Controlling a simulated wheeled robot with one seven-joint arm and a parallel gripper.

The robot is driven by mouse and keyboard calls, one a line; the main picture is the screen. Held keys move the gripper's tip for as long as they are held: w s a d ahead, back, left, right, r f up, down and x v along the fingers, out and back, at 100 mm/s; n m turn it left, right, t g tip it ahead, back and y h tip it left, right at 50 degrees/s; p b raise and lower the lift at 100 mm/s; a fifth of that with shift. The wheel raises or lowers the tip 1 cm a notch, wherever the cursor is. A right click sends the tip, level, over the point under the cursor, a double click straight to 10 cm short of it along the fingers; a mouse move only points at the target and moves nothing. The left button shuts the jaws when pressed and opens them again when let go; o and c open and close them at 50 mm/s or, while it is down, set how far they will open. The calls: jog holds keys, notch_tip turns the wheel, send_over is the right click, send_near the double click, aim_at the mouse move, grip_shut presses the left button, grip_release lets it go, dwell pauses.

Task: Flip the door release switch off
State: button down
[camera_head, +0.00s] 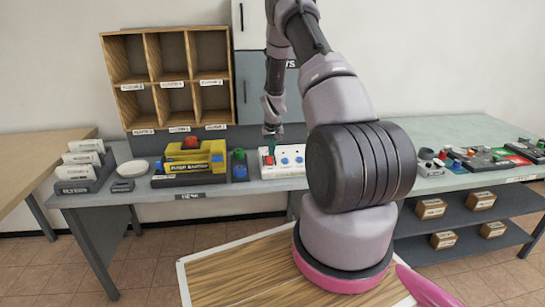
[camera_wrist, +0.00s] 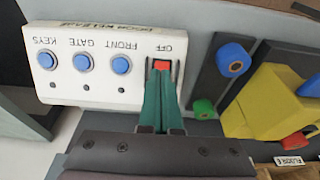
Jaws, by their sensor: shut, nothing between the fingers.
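The white door release panel (camera_head: 288,163) sits on the counter, behind my arm's elbow in the head view. In the wrist view the panel (camera_wrist: 100,48) appears upside down, with blue buttons marked KEYS, GATE and FRONT. The red switch (camera_wrist: 162,64) sits at its right end beside the OFF label. My gripper (camera_wrist: 162,80) is shut and empty. Its green fingertips are at the lower edge of the red switch and cover part of it; I cannot tell whether they touch. In the head view my gripper (camera_head: 271,146) is over the panel's left end.
A block with a blue knob (camera_wrist: 233,60) and a green knob stands close beside the panel. A yellow machine (camera_wrist: 275,100) is beyond it. Wooden pigeonholes (camera_head: 168,80) hang above the counter. More panels (camera_head: 485,158) lie at the far right.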

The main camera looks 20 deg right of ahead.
jog(key=s+a+r, duration=0.1)
jog(key=s+r, duration=0.5)
jog(key=r, duration=0.2)
jog(key=shift+a, duration=0.4)
jog(key=shift+r, duration=0.1)
jog(key=s+a+r+t, duration=0.1)
jog(key=s+a+r, duration=0.2)
jog(key=r, duration=0.5)
jog(key=s+a+r, duration=0.2)
jog(key=s+r, duration=0.1)
jog(key=r, duration=0.4)
jog(key=s+a+r+t, duration=0.1)
jog(key=s+a+r, duration=0.15)
jog(key=r, duration=0.55)
jog(key=s+a+r+y, duration=0.1)
jog(key=s+a+r, duration=0.2)
jog(key=s, duration=0.4)
jog(key=s+a+r+t+y, duration=0.1)
jog(key=s+a+r, duration=0.2)
jog(key=s+r, duration=0.2)
jog(key=s+a+r+m+t, duration=0.1)
jog(key=s+a+r, duration=0.2)
jog(key=s, duration=0.8)
jog(key=shift+r+y, duration=0.4)
jog(key=shift+r, duration=0.3)
